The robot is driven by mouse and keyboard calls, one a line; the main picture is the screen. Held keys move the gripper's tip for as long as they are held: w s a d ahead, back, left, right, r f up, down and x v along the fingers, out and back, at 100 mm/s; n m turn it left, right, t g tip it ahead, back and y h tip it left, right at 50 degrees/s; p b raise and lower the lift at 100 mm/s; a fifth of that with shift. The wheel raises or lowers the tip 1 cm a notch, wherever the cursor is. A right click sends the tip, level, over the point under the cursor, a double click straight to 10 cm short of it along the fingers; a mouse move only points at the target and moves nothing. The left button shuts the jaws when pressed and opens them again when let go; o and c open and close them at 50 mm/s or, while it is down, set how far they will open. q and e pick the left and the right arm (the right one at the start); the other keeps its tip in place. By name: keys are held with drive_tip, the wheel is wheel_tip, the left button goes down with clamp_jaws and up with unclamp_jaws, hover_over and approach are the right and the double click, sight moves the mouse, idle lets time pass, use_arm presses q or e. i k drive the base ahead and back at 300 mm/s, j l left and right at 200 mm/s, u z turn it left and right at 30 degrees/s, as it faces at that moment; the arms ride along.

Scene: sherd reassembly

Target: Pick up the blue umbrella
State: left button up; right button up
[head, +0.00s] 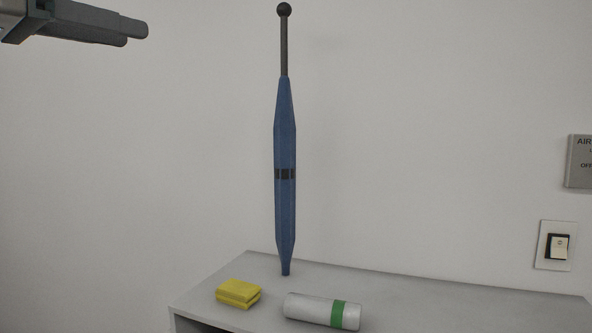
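The blue umbrella (285,145) is furled and stands upright in the middle of the head view. Its dark shaft and round black knob point up, a black band circles its middle, and its narrow lower tip meets the top of a grey-white shelf unit (390,282). No support around it is visible. My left gripper (136,35) is at the upper left, well to the left of the umbrella and near the height of its shaft, not touching it. Its fingers overlap side-on, so its opening cannot be judged. My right gripper is out of view.
A folded yellow cloth (238,293) lies on the shelf top left of the umbrella's tip. A white cylinder with a green band (321,310) lies on its side in front. A plain wall is behind, with a light switch (557,246) and a grey sign (579,161) at right.

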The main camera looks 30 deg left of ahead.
sight(284, 127)
drive_tip(key=i+l, duration=0.1)
drive_tip(key=i, duration=0.75)
